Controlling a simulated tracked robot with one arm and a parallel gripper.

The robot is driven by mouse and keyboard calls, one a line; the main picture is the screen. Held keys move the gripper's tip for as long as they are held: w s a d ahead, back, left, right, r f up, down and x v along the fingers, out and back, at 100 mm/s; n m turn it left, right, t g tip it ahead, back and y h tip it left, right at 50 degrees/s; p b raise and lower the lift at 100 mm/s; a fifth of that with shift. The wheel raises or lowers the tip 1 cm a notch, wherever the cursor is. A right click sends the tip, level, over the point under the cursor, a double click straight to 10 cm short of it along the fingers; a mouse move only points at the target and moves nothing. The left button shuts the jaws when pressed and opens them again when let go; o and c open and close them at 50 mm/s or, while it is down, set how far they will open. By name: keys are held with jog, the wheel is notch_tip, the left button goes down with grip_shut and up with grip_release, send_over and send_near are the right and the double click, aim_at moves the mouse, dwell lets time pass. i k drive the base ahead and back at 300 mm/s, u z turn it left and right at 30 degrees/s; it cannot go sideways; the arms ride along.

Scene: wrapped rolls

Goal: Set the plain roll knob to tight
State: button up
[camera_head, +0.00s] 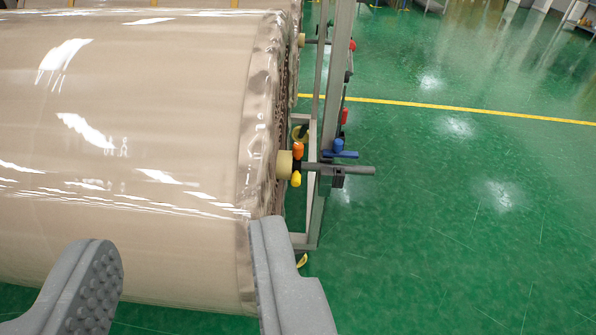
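A large beige roll (120,120) in glossy clear wrap fills the left of the view. A tan core (284,164) sticks out of its right end onto a grey shaft (352,170). At the core is a small fitting with an orange lobe (298,150) above and a yellow lobe (295,180) below. A blue handle (339,148) sits just right of it, by the grey frame. I cannot tell which of these is the task's knob or its setting. My gripper (184,236) is open and empty, its grey fingers wide apart in front of the roll, below and left of the fittings.
A grey upright frame (335,75) stands at the roll's right end. Further back are another roll end and red-tipped fittings (352,45). The green floor (470,220) at the right is clear, crossed by a yellow line (450,107).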

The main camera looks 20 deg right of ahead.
aim_at(298, 148)
jog(key=k, duration=0.8)
jog(key=z, duration=0.75)
jog(key=i, duration=2.1)
jog(key=u, duration=0.85)
